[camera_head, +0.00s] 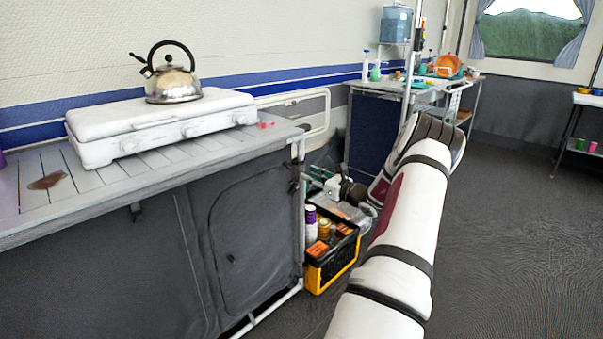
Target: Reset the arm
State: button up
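My arm (405,215) rises from the bottom middle of the head view, bends at the upper right and folds back down to the left. My gripper (350,191) is the small dark part at its end, beside the counter's right end and above the crate area on the floor. It is small and partly lost against the clutter behind it, so its fingers cannot be made out. I cannot tell whether it holds anything or touches anything.
A grey counter (225,160) at left carries a white stove (150,125) with a steel kettle (173,85). A black and yellow crate (330,262) with bottles stands on the floor by its right end. A cluttered table (375,90) stands behind.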

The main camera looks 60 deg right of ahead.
jog(key=shift+v, duration=0.85)
